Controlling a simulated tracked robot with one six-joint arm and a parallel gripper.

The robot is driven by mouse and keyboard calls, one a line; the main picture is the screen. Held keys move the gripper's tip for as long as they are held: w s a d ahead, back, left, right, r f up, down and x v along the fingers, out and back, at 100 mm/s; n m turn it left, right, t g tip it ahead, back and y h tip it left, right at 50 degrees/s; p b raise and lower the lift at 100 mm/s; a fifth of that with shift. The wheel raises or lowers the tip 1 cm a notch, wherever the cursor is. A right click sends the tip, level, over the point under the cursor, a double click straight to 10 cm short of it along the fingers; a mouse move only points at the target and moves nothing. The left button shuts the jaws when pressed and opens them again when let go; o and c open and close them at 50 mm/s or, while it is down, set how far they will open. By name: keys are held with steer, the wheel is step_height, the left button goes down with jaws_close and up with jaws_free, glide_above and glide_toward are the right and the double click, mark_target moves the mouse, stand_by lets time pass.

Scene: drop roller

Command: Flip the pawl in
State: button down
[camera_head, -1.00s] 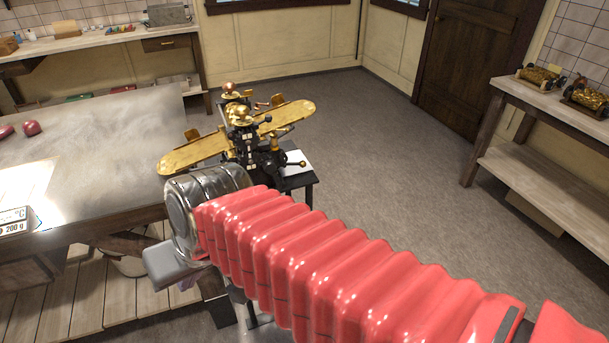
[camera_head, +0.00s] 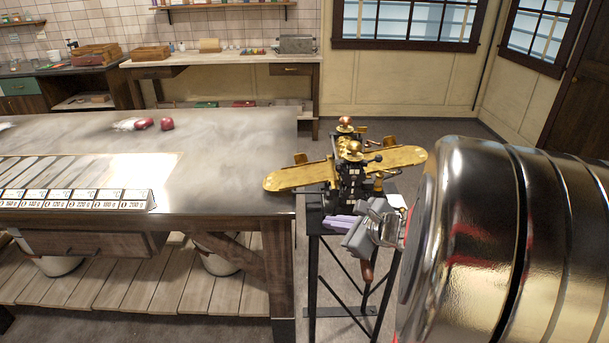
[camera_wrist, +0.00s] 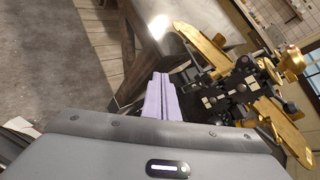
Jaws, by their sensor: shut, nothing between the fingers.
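The drop roller (camera_head: 350,180) is a black machine with brass knobs and a long brass tray (camera_head: 297,177) running out on both sides. It stands on a dark metal stand right of the big table. It also shows at the right of the wrist view (camera_wrist: 235,90). I cannot make out the pawl among its small parts. My gripper (camera_head: 338,224) has pale lilac fingers, shut and empty, close in front of the machine's lower body. In the wrist view the fingers (camera_wrist: 160,95) lie together, left of the machine. Whether they touch it I cannot tell.
The large worktable (camera_head: 225,140) fills the left, its corner close to the machine. On it are red lumps (camera_head: 166,123) and a row of labelled white blocks (camera_head: 75,199). A crank handle (camera_head: 367,272) hangs below the machine. My silver arm covers the right side.

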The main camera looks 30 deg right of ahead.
steer(key=s+d+f+m+h, duration=0.2)
steer(key=s+d+m, duration=0.1)
steer(key=d, duration=0.4)
steer(key=s+d+f+m+h, duration=0.2)
steer(key=s+d+m+h, duration=0.1)
steer(key=d+m, duration=0.3)
steer(key=s+d+f+m+h, duration=0.2)
steer(key=s+d+m, duration=0.1)
steer(key=d, duration=0.5)
steer(key=shift+s+d+f+m+g+h, duration=0.2)
steer(key=shift+m+g+h, duration=0.1)
steer(key=shift+m, duration=0.5)
steer(key=x, duration=1)
steer(key=shift+a, duration=0.1)
